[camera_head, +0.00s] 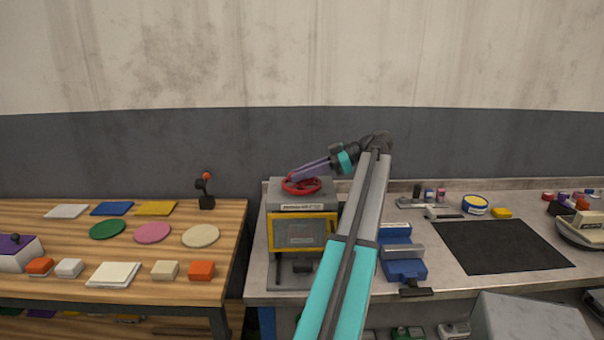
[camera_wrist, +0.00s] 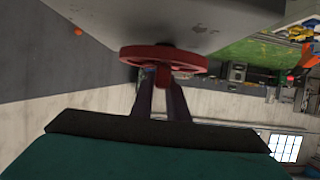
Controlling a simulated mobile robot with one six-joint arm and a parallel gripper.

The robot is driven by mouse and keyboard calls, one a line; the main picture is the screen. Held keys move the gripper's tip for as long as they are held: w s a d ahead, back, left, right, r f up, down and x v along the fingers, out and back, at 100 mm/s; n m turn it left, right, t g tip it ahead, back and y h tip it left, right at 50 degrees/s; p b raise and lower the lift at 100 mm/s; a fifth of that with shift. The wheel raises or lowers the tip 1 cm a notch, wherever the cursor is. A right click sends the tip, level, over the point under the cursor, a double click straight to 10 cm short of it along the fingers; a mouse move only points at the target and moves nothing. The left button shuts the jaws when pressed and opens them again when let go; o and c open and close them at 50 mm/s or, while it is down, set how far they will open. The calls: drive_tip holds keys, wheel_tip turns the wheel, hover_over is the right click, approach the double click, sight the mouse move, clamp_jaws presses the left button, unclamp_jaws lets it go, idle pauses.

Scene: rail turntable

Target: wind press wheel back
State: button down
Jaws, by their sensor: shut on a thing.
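The press wheel is a red handwheel (camera_head: 301,187) lying flat on top of a grey press (camera_head: 305,205) with a yellow-framed front. It also shows in the wrist view as a red wheel (camera_wrist: 135,53) against the grey press body (camera_wrist: 190,20). My gripper (camera_head: 293,180) reaches in from the right in the head view, its purple fingers at the wheel. In the wrist view my gripper (camera_wrist: 163,82) is shut on a red part at the wheel, seemingly its handle. The fingertips partly hide that part.
Left of the press is a wooden table (camera_head: 60,223) with coloured discs, sheets and small blocks. A blue vise (camera_head: 403,262) stands right of the press. Further right a black mat (camera_head: 500,247) lies bare on the grey bench. The wall is close behind.

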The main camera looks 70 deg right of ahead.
drive_tip(key=shift+s+a+f, duration=0.1)
drive_tip(key=shift+f, duration=0.1)
drive_tip(key=c, duration=1.7)
unclamp_jaws()
drive_tip(key=shift+r, duration=0.1)
drive_tip(key=shift+r+p, duration=0.15)
drive_tip(key=shift+p, duration=0.15)
drive_tip(key=shift+s+d+r, duration=0.1)
drive_tip(key=shift+d, duration=0.1)
